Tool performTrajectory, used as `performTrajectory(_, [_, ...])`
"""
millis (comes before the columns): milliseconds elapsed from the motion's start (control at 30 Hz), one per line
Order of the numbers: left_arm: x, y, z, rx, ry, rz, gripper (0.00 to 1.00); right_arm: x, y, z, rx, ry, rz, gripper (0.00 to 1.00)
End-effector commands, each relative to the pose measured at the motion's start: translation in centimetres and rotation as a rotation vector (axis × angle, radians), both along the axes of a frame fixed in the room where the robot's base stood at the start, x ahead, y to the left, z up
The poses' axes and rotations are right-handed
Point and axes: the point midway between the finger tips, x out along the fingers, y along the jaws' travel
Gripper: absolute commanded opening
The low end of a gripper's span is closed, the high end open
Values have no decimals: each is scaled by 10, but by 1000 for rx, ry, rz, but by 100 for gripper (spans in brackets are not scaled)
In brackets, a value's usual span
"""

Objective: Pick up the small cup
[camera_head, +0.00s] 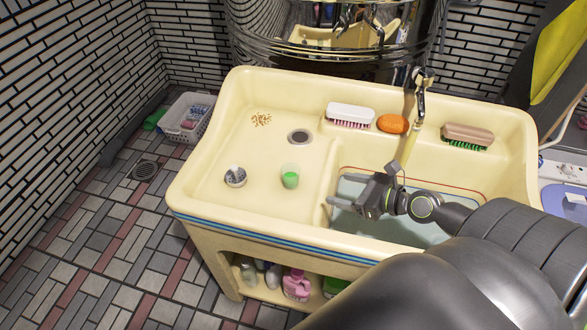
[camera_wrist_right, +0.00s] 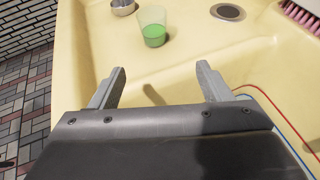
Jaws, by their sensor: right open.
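The small cup (camera_head: 290,177) is clear with green in its lower part. It stands upright on the shallow left part of the cream sink (camera_head: 215,205). It also shows at the top of the right wrist view (camera_wrist_right: 152,28). My right gripper (camera_head: 345,191) is open and empty, to the right of the cup and apart from it. In the right wrist view its two fingers (camera_wrist_right: 160,68) point toward the cup, with bare sink surface between. My left gripper is not in view.
A small metal dish (camera_head: 235,177) stands left of the cup. A drain (camera_head: 299,136) lies behind it. A white brush (camera_head: 350,114), orange soap (camera_head: 393,124) and green-bristled brush (camera_head: 467,136) sit along the back ledge. The water-filled basin (camera_head: 350,189) is on the right.

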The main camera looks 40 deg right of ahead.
Motion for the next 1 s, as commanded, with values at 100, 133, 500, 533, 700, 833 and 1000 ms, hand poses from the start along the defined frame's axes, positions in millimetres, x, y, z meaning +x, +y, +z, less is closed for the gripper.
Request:
performTrajectory(100, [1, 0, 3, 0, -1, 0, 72, 14, 6, -3, 4, -5, -2, 71])
performTrajectory(133, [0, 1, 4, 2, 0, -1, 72, 18, 7, -5, 6, -4, -2, 71])
performTrajectory(500, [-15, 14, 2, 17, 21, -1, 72, 77, 30, -33, 5, -2, -2, 71])
performTrajectory(533, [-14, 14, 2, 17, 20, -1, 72, 82, 32, -35, 6, -2, 0, 71])
performTrajectory(700, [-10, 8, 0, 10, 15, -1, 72, 99, 38, -43, 3, 0, 0, 71])
performTrajectory(833, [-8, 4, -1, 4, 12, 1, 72, 104, 41, -45, 2, 0, 1, 71])
performTrajectory(1000, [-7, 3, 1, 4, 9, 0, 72, 124, 51, -47, 4, -2, 1, 71])
